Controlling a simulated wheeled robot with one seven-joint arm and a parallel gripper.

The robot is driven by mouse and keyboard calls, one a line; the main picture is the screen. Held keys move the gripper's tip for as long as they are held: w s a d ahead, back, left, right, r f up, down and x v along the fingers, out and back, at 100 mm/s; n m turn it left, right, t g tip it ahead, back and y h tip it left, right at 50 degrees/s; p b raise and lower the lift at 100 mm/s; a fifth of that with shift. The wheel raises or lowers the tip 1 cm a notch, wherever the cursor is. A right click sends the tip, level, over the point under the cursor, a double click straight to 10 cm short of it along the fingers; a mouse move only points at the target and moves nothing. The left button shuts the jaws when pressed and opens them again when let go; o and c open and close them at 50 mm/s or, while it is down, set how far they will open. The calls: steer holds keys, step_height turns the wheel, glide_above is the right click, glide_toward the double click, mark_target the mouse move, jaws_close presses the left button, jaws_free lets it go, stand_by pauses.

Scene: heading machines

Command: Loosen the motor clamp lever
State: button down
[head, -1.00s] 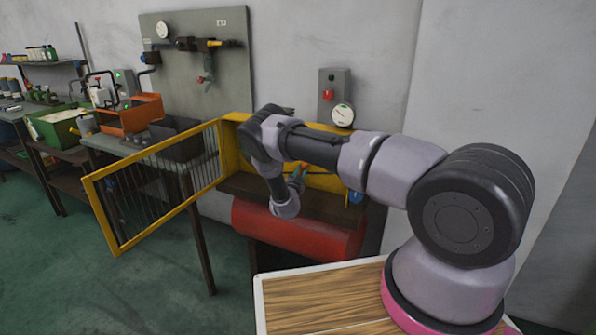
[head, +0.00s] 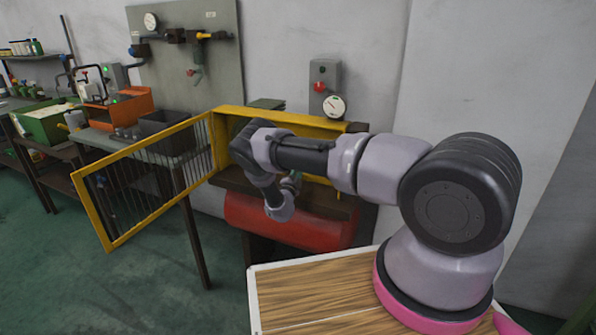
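The yellow guard frame (head: 318,121) of the machine stands against the wall with its barred door (head: 97,222) swung open to the left. My arm reaches from the right across the front of this opening. The end of my wrist, at my gripper (head: 279,209), hangs in front of the opening, above the red cylinder (head: 310,227). Its fingers cannot be made out. A small teal-green part (head: 293,182) shows just behind the wrist; I cannot tell what it belongs to. The motor clamp lever cannot be identified; my arm covers much of the opening.
A wall control box (head: 324,83) with a red button and a gauge (head: 334,106) is above the guard. A wooden top (head: 310,299) lies below my arm. The floor at left is clear.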

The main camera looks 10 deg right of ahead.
steer(key=shift+d, duration=0.15)
steer(key=c, duration=0.8)
jaws_free()
steer(key=shift+o, duration=0.2)
steer(key=shift+s, duration=0.1)
steer(key=shift+s, duration=0.1)
steer(key=v, duration=1)
steer(key=shift+s+a, duration=0.2)
steer(key=shift+a, duration=0.05)
